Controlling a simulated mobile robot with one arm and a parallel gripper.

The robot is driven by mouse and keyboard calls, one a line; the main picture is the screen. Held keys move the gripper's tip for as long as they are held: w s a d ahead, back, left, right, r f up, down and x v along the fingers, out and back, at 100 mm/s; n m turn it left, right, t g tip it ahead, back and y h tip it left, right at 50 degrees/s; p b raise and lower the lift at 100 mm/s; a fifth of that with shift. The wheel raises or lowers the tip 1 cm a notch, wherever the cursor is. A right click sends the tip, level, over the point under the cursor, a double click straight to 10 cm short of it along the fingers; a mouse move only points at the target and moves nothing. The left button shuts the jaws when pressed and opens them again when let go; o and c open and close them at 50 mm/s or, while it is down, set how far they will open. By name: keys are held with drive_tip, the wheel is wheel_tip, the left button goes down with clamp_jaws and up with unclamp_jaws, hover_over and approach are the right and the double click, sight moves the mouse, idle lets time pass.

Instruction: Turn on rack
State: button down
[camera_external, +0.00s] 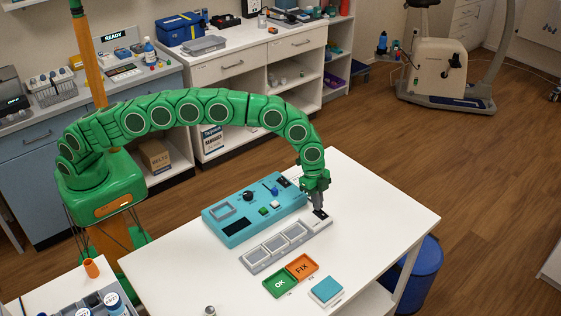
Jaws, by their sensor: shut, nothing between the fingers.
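A pale grey rack (262,262) with several square bays in a row lies on the white table (375,225). A small black switch-like part (321,213) sits on its right end section. I cannot tell which way it is set. My gripper (318,207) points down at this end, shut and empty. Its tips are right at or just above the black part; I cannot tell if they touch. My green arm arches over from the left.
A teal control box (235,233) with a knob and buttons stands just behind the rack. In front are a green OK tray (280,283), an orange FIX tray (302,267) and a teal pad (326,291). The table's right part is clear.

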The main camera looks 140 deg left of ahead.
drive_tip(key=shift+s+f, duration=0.1)
drive_tip(key=shift+s+f+t, duration=0.1)
drive_tip(key=shift+f+t, duration=0.2)
drive_tip(key=shift+t, duration=0.2)
drive_tip(key=shift+w+r, duration=0.1)
drive_tip(key=shift+w, duration=0.1)
drive_tip(key=shift+w+r, duration=0.25)
drive_tip(key=shift+w, duration=0.35)
drive_tip(key=shift+r, duration=0.45)
drive_tip(key=s+v, duration=0.1)
drive_tip(key=v, duration=1.1)
drive_tip(key=shift+s, duration=0.4)
